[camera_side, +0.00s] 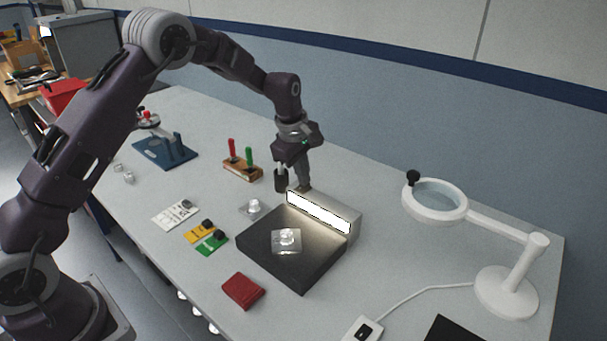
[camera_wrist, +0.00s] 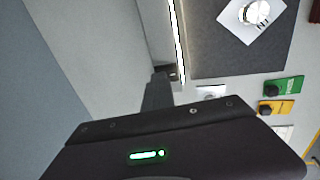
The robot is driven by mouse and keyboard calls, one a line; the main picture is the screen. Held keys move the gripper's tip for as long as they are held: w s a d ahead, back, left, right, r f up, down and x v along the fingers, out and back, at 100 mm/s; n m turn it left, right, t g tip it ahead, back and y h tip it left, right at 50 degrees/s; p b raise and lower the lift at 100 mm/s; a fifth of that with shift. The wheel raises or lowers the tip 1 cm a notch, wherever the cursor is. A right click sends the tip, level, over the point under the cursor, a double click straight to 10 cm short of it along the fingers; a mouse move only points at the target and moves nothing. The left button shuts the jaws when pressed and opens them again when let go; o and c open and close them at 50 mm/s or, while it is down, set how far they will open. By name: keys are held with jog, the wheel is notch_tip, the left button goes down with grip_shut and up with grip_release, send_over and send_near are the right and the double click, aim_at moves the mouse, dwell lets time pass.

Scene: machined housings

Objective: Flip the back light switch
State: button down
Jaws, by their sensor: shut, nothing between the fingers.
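The back light is a grey housing (camera_side: 345,205) with a bright lit strip (camera_side: 318,212) facing the dark base plate (camera_side: 262,250). The housing (camera_wrist: 110,35) and the strip's thin bright edge (camera_wrist: 178,40) also show in the wrist view. My gripper (camera_side: 292,187) points down at the housing's left end in the side view, shut and empty. In the wrist view, my gripper (camera_wrist: 160,80) is at the housing's near end, beside a small dark piece; I cannot tell if it is the switch or whether they touch. No switch on the housing is clearly visible.
A machined part (camera_side: 287,240) sits on the base plate.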

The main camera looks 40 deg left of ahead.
jog(key=v, duration=1.4)
jog(key=shift+w, duration=0.25)
jog(key=n, duration=1.8)
jog(key=shift+d+r, duration=0.15)
jog(key=x, duration=1.3)
jog(key=shift+s+f, duration=0.2)
jog(key=shift+f, duration=0.35)
